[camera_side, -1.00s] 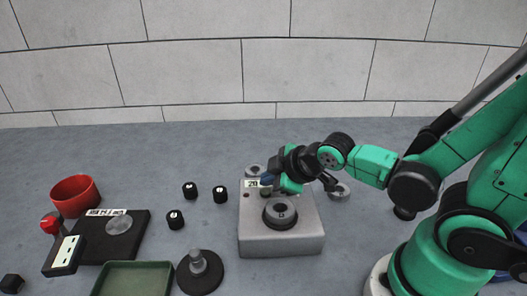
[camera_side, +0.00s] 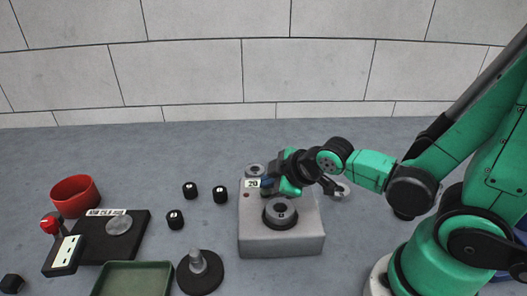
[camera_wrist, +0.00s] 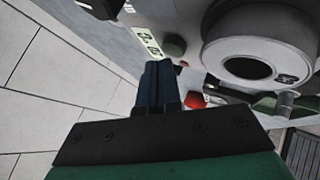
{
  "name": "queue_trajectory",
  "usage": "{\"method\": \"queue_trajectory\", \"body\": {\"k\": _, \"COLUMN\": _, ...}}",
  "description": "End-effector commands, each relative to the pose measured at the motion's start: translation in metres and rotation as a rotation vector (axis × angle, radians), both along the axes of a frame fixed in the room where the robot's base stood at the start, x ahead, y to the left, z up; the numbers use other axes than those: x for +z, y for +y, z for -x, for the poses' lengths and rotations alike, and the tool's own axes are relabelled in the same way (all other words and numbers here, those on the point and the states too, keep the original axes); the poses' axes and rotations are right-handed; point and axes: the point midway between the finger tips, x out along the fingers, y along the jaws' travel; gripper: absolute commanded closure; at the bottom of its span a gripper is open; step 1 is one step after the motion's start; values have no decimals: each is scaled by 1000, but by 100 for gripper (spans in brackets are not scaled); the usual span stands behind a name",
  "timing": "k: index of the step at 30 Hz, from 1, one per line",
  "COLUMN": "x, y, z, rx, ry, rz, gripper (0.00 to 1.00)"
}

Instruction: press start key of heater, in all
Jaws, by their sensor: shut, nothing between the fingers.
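The heater is a grey box (camera_side: 281,243) with a dark ring-shaped top (camera_side: 281,212). It has a small pale display (camera_side: 252,183) at its back left edge and a small red spot (camera_side: 246,195) in front of that. In the wrist view the display (camera_wrist: 145,40), a dark green key (camera_wrist: 173,45), a red key (camera_wrist: 193,100) and the ring (camera_wrist: 248,67) show. My gripper (camera_side: 268,184) is shut and empty, low over the heater's back left part. Its dark fingertips (camera_wrist: 158,68) are close to the green key; contact cannot be told. In the side view the gripper hides that key.
Small black weights (camera_side: 220,194) lie left of the heater.

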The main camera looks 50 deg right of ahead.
Motion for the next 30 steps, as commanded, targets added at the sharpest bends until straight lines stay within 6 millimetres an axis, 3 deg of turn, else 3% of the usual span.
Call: {"method": "queue_trajectory", "body": {"k": 30, "x": 8, "y": 0, "z": 0, "rx": 0, "ry": 0, "rz": 0, "gripper": 100}}
